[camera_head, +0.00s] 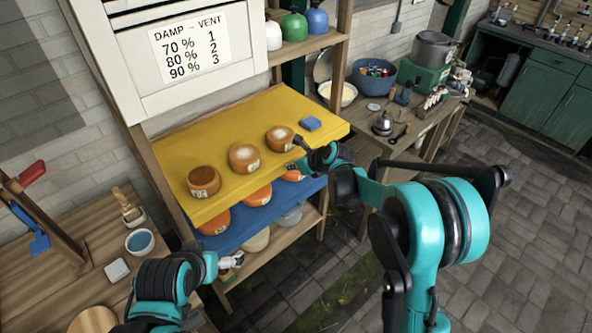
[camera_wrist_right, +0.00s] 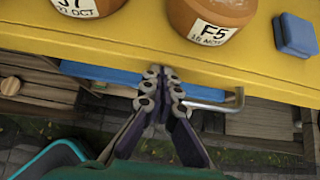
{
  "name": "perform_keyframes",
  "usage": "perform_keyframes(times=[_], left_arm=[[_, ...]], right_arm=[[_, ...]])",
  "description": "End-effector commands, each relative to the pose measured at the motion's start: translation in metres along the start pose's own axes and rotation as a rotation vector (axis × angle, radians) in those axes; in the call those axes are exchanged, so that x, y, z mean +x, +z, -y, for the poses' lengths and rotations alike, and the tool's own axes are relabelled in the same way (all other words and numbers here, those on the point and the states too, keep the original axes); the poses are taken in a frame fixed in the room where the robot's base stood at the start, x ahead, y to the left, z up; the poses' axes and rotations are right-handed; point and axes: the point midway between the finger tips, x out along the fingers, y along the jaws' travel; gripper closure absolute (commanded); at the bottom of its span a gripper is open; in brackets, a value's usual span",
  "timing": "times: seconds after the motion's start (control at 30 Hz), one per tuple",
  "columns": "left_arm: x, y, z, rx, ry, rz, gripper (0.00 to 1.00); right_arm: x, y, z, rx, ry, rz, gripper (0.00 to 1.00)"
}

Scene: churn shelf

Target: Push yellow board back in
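The yellow board (camera_head: 233,183) juts forward from the shelf, bearing three round cheeses and a blue block (camera_head: 311,123). Its front edge crosses the right wrist view (camera_wrist_right: 150,48). My right gripper (camera_head: 297,166) is at this front edge, right of the middle. In the right wrist view its fingers (camera_wrist_right: 161,78) are together, with nothing seen between them; the tips are at or just below the edge, and contact is unclear. A metal bar handle (camera_wrist_right: 213,105) lies just right of the fingers. My left gripper (camera_head: 236,262) is low at the left, away from the yellow board; its opening is unclear.
A blue board (camera_head: 246,229) with more cheeses is just below the yellow one. A sign board (camera_head: 190,50) hangs above. A worktable (camera_head: 60,262) with a blue bowl (camera_head: 140,242) is at left, a cluttered bench (camera_head: 437,125) at right. The paved floor in front is open.

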Motion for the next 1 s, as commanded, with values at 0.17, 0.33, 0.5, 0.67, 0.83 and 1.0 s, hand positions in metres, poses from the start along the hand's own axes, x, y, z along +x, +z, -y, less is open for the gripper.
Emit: perform_keyframes(times=[0.17,0.33,0.5,0.67,0.83,1.0], left_arm=[[0.001,0.001,0.000,0.000,0.000,0.000,0.00],[0.001,0.001,0.000,0.000,0.000,0.000,0.00],[0.001,0.001,0.000,0.000,0.000,0.000,0.00],[0.001,0.001,0.000,0.000,0.000,0.000,0.00],[0.001,0.001,0.000,0.000,0.000,0.000,0.00],[0.001,0.001,0.000,0.000,0.000,0.000,0.00]], right_arm=[[0.022,0.020,0.000,-0.001,0.000,0.001,1.00],[0.039,0.036,0.000,-0.002,0.001,0.000,1.00],[0.048,0.045,0.000,-0.001,0.000,0.000,1.00],[0.051,0.048,0.000,-0.001,0.000,0.002,1.00],[0.052,0.050,0.000,0.000,-0.001,0.004,1.00],[0.052,0.050,0.000,0.000,-0.001,0.006,1.00]])
